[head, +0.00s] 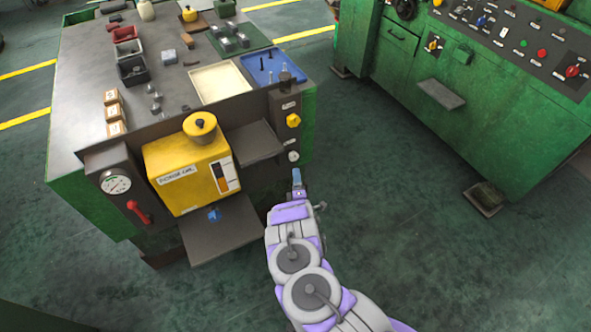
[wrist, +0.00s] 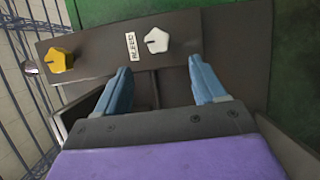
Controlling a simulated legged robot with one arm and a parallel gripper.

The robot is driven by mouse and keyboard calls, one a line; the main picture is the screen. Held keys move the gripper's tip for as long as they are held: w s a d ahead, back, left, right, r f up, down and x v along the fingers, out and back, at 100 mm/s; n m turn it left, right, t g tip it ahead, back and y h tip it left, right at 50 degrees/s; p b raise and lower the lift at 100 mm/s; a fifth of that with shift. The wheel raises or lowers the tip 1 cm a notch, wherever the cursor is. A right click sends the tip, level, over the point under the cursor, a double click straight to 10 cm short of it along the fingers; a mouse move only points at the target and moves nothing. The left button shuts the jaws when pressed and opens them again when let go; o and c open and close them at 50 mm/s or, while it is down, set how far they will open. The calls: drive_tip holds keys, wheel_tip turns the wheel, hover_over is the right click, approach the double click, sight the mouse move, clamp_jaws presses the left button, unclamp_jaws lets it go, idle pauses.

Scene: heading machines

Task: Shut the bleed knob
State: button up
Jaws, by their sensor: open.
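The bleed knob is the white knob (wrist: 157,40) next to a small printed label (wrist: 131,46) on a dark panel; the label looks like it reads BLEED. It also shows in the head view (head: 293,157), low on the machine's front right, under a yellow knob (head: 293,120). My gripper (wrist: 160,66) is open, its two blue fingers apart and nothing between them. The white knob lies just beyond the fingertips, roughly centred between them, and appears apart from them. In the head view my gripper (head: 297,173) is just below the white knob.
The yellow knob (wrist: 60,60) is left of the fingers in the wrist view. A yellow oil unit (head: 185,178) with a dark shelf (head: 225,232) stands left of my arm. A green machine (head: 460,85) is at right, with open floor between.

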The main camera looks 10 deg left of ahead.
drive_tip(key=p+v, duration=0.1)
drive_tip(key=v, duration=0.5)
drive_tip(key=shift+s, duration=0.3)
drive_tip(key=shift+s+f, duration=0.1)
drive_tip(key=shift+f, duration=0.05)
